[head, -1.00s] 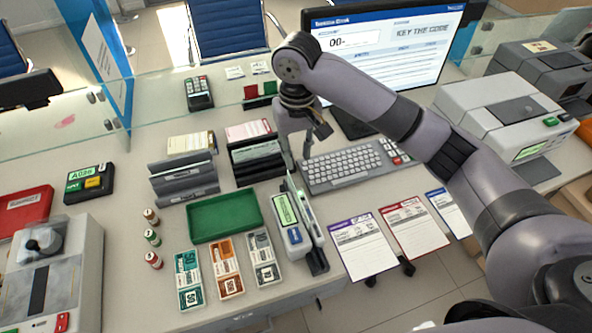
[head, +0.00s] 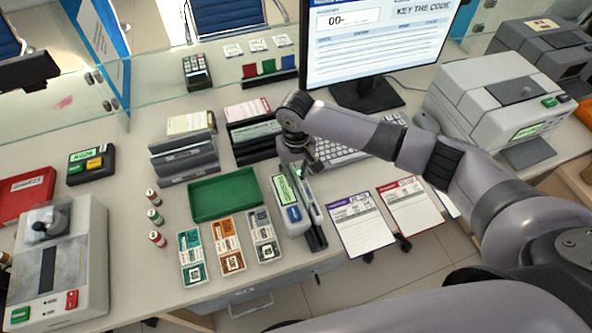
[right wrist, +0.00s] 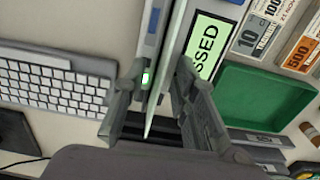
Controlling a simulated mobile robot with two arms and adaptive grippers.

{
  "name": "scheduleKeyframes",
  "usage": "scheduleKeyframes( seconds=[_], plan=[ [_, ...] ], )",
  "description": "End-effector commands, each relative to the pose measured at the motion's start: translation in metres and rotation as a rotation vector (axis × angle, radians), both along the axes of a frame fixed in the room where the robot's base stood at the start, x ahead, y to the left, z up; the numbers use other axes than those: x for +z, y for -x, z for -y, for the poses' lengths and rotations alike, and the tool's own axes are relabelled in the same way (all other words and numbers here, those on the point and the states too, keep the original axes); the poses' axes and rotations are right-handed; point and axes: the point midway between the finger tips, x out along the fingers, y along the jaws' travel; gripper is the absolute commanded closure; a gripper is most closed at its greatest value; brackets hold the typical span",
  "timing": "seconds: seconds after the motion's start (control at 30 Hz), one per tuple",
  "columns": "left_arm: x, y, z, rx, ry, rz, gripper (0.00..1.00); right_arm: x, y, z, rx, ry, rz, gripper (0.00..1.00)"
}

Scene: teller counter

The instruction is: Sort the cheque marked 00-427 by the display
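The display (head: 375,45) reads "00-" and "KEY THE CODE". A grey counter device (head: 287,207) with a lit green panel stands before it; in the right wrist view the panel (right wrist: 205,45) shows letters ending "SSED". A thin pale sheet (right wrist: 163,75) stands edge-on along its slot; its marking cannot be read. My right gripper (right wrist: 160,65) is just above the device, fingers apart on both sides of the sheet, with gaps visible. It also shows in the head view (head: 302,172). My left gripper is not in view.
Dark racks with slips (head: 183,155) and a green tray (head: 224,195) lie left of the device. The keyboard (right wrist: 55,80) is partly behind my right arm. Banknote stacks (head: 228,247) lie in front. Purple- and red-headed sheets (head: 410,207) are at the right. A grey machine (head: 500,95) stands far right.

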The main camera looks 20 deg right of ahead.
Motion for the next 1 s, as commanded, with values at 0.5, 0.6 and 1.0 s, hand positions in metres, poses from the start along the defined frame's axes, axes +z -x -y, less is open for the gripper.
scheduleKeyframes(
  seconds=[0.5, 0.6, 1.0],
  plan=[
    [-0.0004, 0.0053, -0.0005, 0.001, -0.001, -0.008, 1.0, -0.001, -0.0002, 0.0, 0.0, 0.0, 0.001, 0.9],
    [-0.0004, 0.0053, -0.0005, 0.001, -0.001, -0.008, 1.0, -0.0009, -0.0003, 0.0001, -0.001, 0.0, 0.001, 0.97],
    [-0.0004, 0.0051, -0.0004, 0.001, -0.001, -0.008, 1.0, -0.0008, -0.0004, 0.0002, -0.001, 0.0, 0.001, 1.0]
  ],
)
